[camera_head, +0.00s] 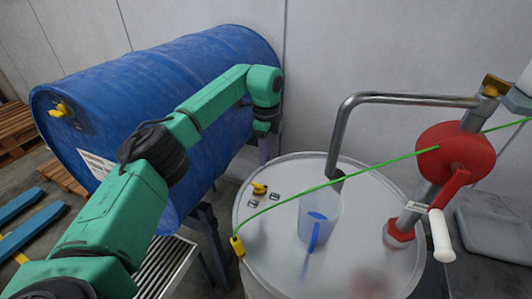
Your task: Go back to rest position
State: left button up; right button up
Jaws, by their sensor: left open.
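My left arm is green and reaches in from the lower left. My left gripper (265,150) points down in front of the right end of the blue drum (150,105), left of the pale drum lid. It is small and partly in shadow; its fingers are open and I see nothing between them. My right gripper does not show. A clear jug with a blue handle (320,218) stands upright on the pale drum lid (350,265), apart from the gripper.
A red hand pump (456,157) with a bent metal spout (405,98) rises from the lid. A green cable (380,164) crosses above the lid to a yellow clip (237,246). A metal grating (165,262) lies below my arm. Wooden pallets (18,135) stand at left.

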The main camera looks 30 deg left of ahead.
pick_arm(q)
notch_tip(320, 180, up, 2)
jog(key=shift+r, duration=0.1)
dwell(0.4)
